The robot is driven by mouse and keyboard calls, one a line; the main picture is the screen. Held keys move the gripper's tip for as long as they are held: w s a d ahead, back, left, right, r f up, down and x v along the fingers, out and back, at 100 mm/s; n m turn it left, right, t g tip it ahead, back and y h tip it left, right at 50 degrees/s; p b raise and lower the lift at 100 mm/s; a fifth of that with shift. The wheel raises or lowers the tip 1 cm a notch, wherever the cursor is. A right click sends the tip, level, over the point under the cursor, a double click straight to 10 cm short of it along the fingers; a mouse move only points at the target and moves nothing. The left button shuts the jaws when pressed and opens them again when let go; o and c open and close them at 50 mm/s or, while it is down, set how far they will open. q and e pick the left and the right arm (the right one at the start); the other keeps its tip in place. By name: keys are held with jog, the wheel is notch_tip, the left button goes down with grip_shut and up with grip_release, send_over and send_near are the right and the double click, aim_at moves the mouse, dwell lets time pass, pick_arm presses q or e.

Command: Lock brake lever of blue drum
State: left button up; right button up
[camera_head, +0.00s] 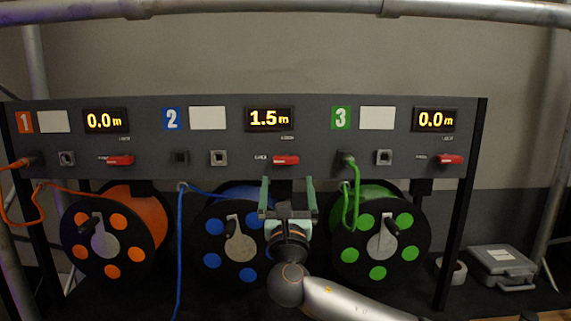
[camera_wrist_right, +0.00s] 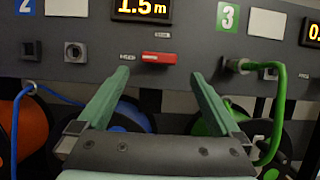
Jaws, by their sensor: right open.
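The blue drum (camera_head: 213,226) hangs below the panel in the middle, black-flanged with blue dots, partly hidden by my right arm. Its red brake lever (camera_head: 286,160) is on the panel under the 1.5 m display and points sideways to the right. The lever also shows in the right wrist view (camera_wrist_right: 158,57). My right gripper (camera_head: 288,182) is open and empty just below the lever, its two green fingers pointing up at the panel. In the wrist view the lever appears between and beyond the fingertips, apart from them. My left gripper is out of view.
The grey panel (camera_head: 330,118) also carries red levers for the orange drum (camera_head: 146,215) and green drum (camera_head: 376,205). A green cable (camera_head: 356,190) hangs right of my gripper, a blue cable (camera_head: 180,240) left. A grey case (camera_head: 502,267) lies at right.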

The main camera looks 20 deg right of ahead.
aim_at(286, 164)
jog(key=p+x, duration=0.1)
jog(key=x, duration=0.5)
jog(key=shift+w+r, duration=0.1)
jog(key=shift+w, duration=0.25)
jog(key=shift+c, duration=0.4)
jog(key=c, duration=1.2)
